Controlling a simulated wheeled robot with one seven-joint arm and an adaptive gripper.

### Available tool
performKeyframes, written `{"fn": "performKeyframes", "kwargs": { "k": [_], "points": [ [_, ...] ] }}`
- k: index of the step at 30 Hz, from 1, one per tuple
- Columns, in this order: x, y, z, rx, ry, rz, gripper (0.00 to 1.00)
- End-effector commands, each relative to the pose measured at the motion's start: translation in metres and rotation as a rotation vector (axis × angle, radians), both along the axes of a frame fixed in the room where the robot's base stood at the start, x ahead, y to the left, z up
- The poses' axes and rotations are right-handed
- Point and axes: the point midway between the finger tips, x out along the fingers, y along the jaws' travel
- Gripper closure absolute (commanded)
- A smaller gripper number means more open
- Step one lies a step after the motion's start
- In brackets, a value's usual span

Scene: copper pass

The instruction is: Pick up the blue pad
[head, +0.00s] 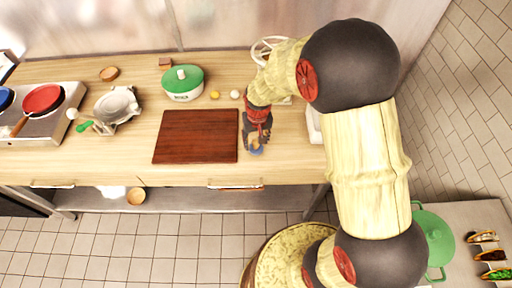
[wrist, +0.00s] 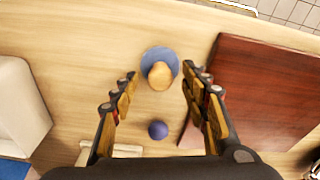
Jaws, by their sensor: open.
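The blue pad (wrist: 147,60) is a round flat disc on the wooden counter, with a tan rounded knob or piece (wrist: 160,76) on its middle; I cannot tell whether they are one thing. In the head view, a bit of the blue pad (head: 256,151) shows just below my gripper (head: 257,138), near the counter's front edge. In the wrist view my gripper (wrist: 160,74) is open, with one finger on each side of the tan piece and nothing clasped. Any contact with the pad cannot be told.
A dark blue ball (wrist: 158,130) lies between the fingers' bases. A red-brown cutting board (head: 195,136) is close on the left in the head view. A pale box-like thing (wrist: 22,105) stands at the wrist view's left.

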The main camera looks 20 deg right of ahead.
Motion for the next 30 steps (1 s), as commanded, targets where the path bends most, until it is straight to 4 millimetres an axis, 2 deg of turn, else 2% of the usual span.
{"fn": "performKeyframes", "kwargs": {
  "k": [1, 3, 10, 30],
  "points": [
    [-0.0001, 0.0002, -0.0092, 0.000, 0.003, 0.000, 0.55],
    [0.0008, 0.0001, -0.0150, 0.000, 0.002, 0.000, 0.55],
    [0.0012, 0.0002, -0.0159, 0.000, 0.000, 0.000, 0.55],
    [0.0006, 0.0001, -0.0164, 0.000, 0.002, 0.000, 0.93]
  ]
}}
